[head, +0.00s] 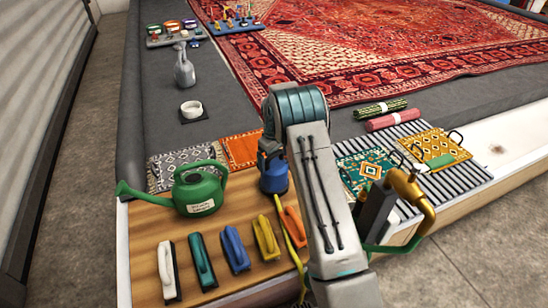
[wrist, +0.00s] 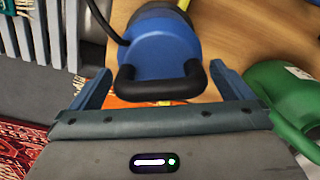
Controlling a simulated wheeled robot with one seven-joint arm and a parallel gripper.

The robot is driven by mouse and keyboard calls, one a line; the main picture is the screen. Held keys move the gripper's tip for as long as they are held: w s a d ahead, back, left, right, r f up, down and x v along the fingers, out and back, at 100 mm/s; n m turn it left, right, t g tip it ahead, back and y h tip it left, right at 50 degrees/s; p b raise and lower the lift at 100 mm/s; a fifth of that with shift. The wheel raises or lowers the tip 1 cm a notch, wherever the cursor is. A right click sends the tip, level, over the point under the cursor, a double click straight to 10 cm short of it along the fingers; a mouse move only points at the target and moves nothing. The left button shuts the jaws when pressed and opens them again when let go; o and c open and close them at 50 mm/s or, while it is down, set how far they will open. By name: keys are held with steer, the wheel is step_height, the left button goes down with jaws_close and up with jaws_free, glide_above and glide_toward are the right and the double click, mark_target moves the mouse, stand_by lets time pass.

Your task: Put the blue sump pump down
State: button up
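The blue sump pump (head: 273,175), with a black handle and a yellow cable, appears upright at the back of the wooden deck (head: 145,225), just right of the green watering can. My arm partly covers it in the head view. In the wrist view the pump (wrist: 160,55) lies ahead of my gripper (wrist: 160,80). The two fingers stand wide apart, one at each end of the black handle, with narrow gaps showing. The gripper looks open around the handle. My fingers are hidden in the head view, and the pump's underside cannot be seen.
The green watering can (head: 200,190) stands close left of the pump. Several brushes line the deck front, with the orange one (head: 293,226) close by. Small rug samples (head: 241,150) lie behind. A striped mat (head: 460,178) is at right. The grey floor further back has free room.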

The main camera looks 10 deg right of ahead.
step_height(320, 180, up, 12)
steer(key=p, duration=0.3)
steer(key=s+r+m, duration=0.2)
steer(key=s+r, duration=0.6)
steer(key=s+r+m, duration=0.2)
steer(key=s, duration=1.4)
steer(key=s+r+m+t, duration=0.1)
steer(key=s+r+m, duration=0.1)
steer(key=s, duration=1.3)
steer(key=shift+s+r+m, duration=0.3)
steer(key=shift+s, duration=0.1)
